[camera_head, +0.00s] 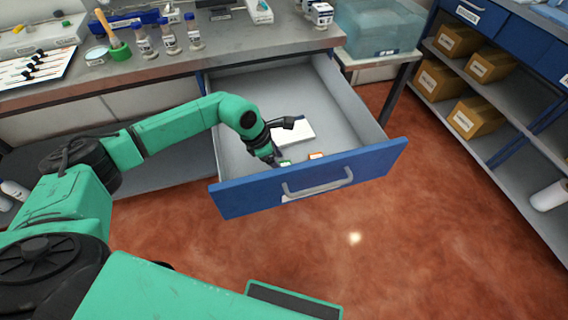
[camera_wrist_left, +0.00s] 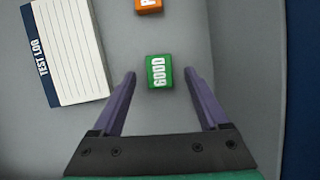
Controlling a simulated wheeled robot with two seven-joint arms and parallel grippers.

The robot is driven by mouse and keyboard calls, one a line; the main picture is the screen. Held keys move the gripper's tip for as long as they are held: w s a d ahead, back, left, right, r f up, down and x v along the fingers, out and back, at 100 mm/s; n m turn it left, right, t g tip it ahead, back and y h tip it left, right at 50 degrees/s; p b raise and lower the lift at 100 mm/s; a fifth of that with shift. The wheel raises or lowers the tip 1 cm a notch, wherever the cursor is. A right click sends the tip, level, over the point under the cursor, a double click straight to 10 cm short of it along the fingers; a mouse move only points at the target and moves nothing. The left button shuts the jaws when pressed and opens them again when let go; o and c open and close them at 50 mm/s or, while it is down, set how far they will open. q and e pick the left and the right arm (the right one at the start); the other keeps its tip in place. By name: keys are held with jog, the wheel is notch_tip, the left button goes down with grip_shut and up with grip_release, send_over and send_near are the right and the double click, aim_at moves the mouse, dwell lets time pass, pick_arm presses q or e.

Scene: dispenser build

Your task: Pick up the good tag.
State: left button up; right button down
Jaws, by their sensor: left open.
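The good tag (camera_wrist_left: 160,72) is a small green block with the word GOOD in white, lying on the grey drawer floor. In the head view the tag (camera_head: 285,163) shows only as a bit of green beside my gripper. My left gripper (camera_head: 276,163) reaches down into the open drawer. In the left wrist view its two purple fingers (camera_wrist_left: 160,74) are open, one on each side of the tag, with a gap on both sides. The right gripper is not in view.
An orange tag (camera_wrist_left: 149,5) lies a little beyond the good tag, also in the head view (camera_head: 316,155). A white test log pad (camera_wrist_left: 74,50) lies beside them. The blue drawer front (camera_head: 240,197) and the drawer's grey side walls stand around the gripper.

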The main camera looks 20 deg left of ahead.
pick_arm(q)
jog(key=shift+w+d+f, duration=0.1)
jog(key=shift+d+f, duration=0.05)
jog(key=shift+f, duration=0.25)
grip_shut()
jog(key=shift+r, duration=0.15)
